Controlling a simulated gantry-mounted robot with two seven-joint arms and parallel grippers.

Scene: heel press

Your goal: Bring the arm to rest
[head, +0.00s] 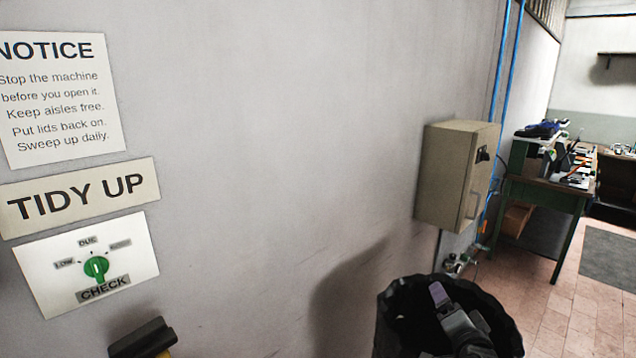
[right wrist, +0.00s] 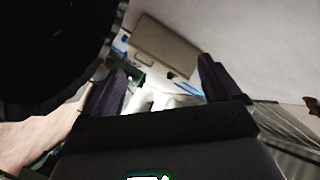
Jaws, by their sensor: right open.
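My right gripper (head: 440,295) is low in the head view, with a purple finger and a grey body. It overlaps the dark mouth of a black bin (head: 391,325); I cannot tell whether it is inside the bin or above it. In the right wrist view the two purple fingers of the right gripper (right wrist: 164,84) stand wide apart with nothing gripped between them. A large black shape, perhaps the bin, fills the upper left of that view. My left gripper is not in view.
A beige wall box (head: 455,175) hangs behind the bin and also shows in the wrist view (right wrist: 165,48). A green-legged bench (head: 545,190) stands at right. A green knob (head: 96,268) is on the left wall panel. A dark block (head: 143,338) shows at bottom left.

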